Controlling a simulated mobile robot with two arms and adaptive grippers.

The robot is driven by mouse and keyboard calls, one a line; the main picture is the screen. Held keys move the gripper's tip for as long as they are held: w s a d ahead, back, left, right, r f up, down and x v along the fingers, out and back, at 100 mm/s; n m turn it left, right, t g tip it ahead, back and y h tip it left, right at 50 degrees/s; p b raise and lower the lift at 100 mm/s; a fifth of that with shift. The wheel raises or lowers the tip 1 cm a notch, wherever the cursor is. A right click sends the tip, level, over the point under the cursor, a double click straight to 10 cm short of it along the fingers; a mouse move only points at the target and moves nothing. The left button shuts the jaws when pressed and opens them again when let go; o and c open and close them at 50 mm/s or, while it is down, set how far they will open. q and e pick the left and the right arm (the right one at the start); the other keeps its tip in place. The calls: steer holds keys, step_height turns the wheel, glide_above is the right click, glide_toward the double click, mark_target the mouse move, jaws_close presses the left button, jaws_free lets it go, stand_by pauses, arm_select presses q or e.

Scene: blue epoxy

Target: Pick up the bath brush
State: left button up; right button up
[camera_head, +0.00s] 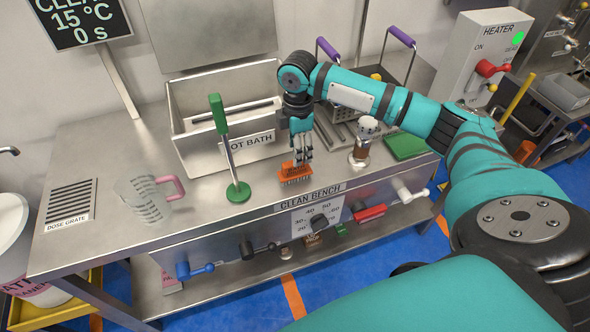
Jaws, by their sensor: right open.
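The bath brush (294,173), a small orange block with dark bristles on its underside, sits on the steel bench near its front edge, in front of the hot bath. My right gripper (302,161) reaches down from above with its fingertips at the top of the brush. It is open. The fingers hide part of the brush's top, and I cannot tell whether they touch it. My left gripper is not in view.
The steel hot bath (245,145) stands behind the brush. A green-handled tool (231,150) stands upright to its left, and a clear jug (148,200) with a pink handle is further left. A glass-bodied grinder (364,143) and a green board (405,146) are to the right.

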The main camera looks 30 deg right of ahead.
mark_target(295, 170)
steer(key=shift+w+a+f+p, duration=0.15)
steer(key=shift+f+p, duration=0.1)
steer(key=shift+f, duration=1.25)
steer(key=shift+w+f+p, duration=0.15)
steer(key=shift+f+p, duration=0.1)
steer(key=shift+f, duration=1.25)
jaws_close()
